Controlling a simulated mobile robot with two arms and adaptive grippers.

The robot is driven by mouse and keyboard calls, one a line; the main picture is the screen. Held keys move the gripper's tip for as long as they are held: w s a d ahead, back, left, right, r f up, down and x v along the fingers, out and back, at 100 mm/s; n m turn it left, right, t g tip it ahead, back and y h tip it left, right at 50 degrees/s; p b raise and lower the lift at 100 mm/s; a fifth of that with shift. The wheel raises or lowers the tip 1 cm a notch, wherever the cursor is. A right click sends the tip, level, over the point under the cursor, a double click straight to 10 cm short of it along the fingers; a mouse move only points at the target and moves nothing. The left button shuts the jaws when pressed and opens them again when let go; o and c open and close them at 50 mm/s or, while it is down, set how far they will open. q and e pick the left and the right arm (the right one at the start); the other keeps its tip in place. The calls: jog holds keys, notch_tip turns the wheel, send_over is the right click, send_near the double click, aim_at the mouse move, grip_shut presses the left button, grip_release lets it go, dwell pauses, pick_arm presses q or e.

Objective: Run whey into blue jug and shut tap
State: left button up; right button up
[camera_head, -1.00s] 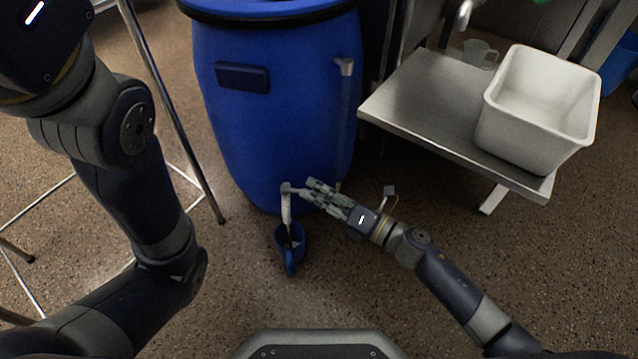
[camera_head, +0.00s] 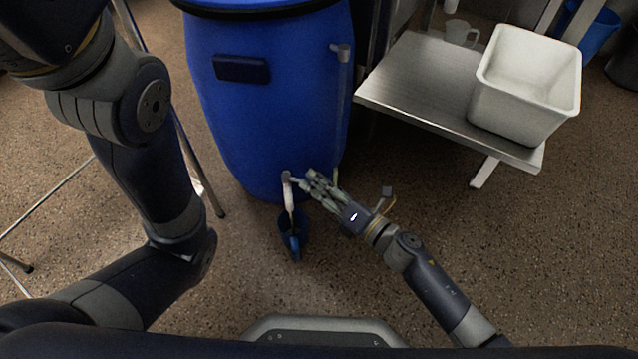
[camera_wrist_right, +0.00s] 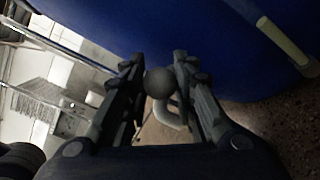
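The blue drum (camera_head: 262,125) stands upright with a tap (camera_head: 286,177) low on its front. A pale spout-like length (camera_head: 288,195) hangs from the tap, and a thin pale line runs below it into the blue jug (camera_head: 291,240) on the floor. I cannot make out the level inside. My right gripper (camera_head: 308,181) is at the tap, right of the spout. In the right wrist view its fingers (camera_wrist_right: 160,70) flank a dark round knob (camera_wrist_right: 160,83) and appear to touch it on both sides. My left arm shows at the left, its gripper out of view.
A steel table (camera_head: 425,88) on the right bears a white tub (camera_head: 510,115) and a clear jug (camera_head: 460,34). A metal-legged stand (camera_head: 205,185) is at the left. A blue bucket (camera_head: 597,30) stands at the far right.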

jog(key=shift+o, duration=1.3)
jog(key=shift+d, duration=0.1)
jog(key=v, duration=1.2)
dwell(5.4)
